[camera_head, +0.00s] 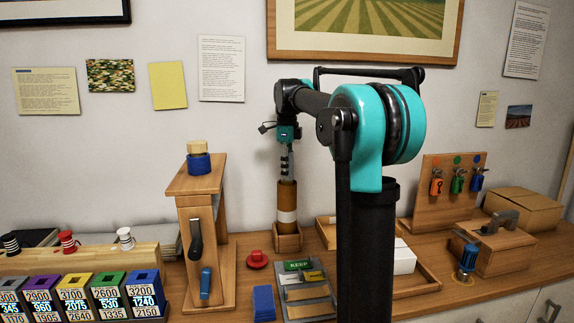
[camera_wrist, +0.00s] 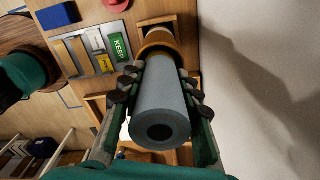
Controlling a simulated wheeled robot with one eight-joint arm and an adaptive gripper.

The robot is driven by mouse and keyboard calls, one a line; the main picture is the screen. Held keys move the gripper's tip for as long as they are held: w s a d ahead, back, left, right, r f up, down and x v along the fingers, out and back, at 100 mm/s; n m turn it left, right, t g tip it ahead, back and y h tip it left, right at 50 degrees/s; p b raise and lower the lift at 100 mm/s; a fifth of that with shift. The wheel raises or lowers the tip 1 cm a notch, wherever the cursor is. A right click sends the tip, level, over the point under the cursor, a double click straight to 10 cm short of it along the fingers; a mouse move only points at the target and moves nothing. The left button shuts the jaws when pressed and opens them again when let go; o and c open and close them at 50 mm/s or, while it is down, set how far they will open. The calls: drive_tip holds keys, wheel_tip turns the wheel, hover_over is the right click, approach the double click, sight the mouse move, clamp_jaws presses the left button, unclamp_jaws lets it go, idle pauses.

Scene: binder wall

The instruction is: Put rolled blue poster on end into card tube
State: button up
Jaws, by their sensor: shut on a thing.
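The rolled poster (camera_wrist: 160,105) looks grey-blue, with a dark hole in its near end. My gripper (camera_wrist: 155,85) is shut on it, with one finger on each side. In the head view my gripper (camera_head: 286,163) points down above the card tube (camera_head: 287,200). The tube is brown with a white band and stands upright in a wooden block (camera_head: 288,242). In the wrist view the poster's far end meets the tube's mouth (camera_wrist: 158,42) and looks roughly in line with it. How deep the poster sits in the tube is hidden.
A wooden stand (camera_head: 197,225) is left of the tube. A red knobbed disc (camera_head: 257,260), a blue block (camera_head: 263,303) and a grey tray with a KEEP label (camera_head: 305,290) lie in front. The wall is close behind. A key board (camera_head: 447,195) stands at right.

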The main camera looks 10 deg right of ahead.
sight(287, 182)
drive_tip(key=shift+f, duration=0.95)
drive_tip(key=shift+s+f, duration=0.2)
drive_tip(key=shift+f, duration=0.25)
drive_tip(key=shift+s+f, duration=0.2)
drive_tip(key=shift+f, duration=0.25)
clamp_jaws()
drive_tip(key=shift+w+f, duration=0.3)
drive_tip(key=o, duration=1.7)
unclamp_jaws()
drive_tip(key=shift+w, duration=0.1)
drive_tip(key=shift+c, duration=0.2)
drive_tip(key=shift+r, duration=0.1)
wheel_tip(287, 182, up, 12)
drive_tip(key=shift+f, duration=0.1)
